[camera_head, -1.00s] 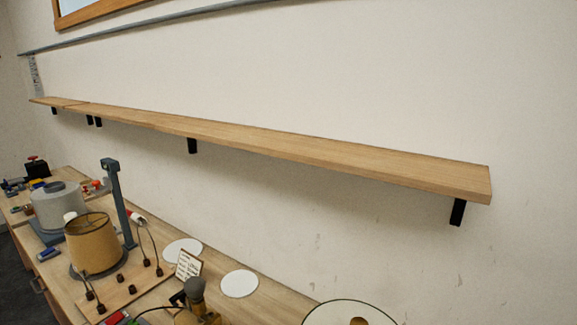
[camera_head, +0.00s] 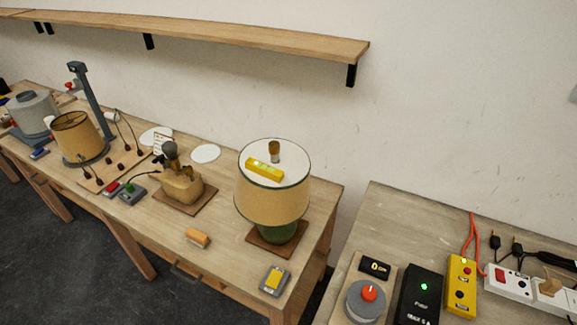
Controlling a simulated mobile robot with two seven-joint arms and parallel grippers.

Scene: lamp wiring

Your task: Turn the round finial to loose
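A brass-brown round finial (camera_head: 274,150) stands upright at the centre of the white top of a tan lampshade (camera_head: 272,196). The shade sits on a green lamp base (camera_head: 278,231) on a brown square board near the right end of the wooden table. A yellow level (camera_head: 264,168) lies on the shade top, just in front of the finial. Neither of my grippers shows in the head view.
A tan lamp body (camera_head: 181,186) on a board and another shade (camera_head: 77,136) stand to the left. An orange-handled tool (camera_head: 197,238) and a grey box with a yellow top (camera_head: 274,279) lie in front. A second bench at right holds a red-knobbed dial (camera_head: 369,293), a black box and a yellow box. A gap separates the benches.

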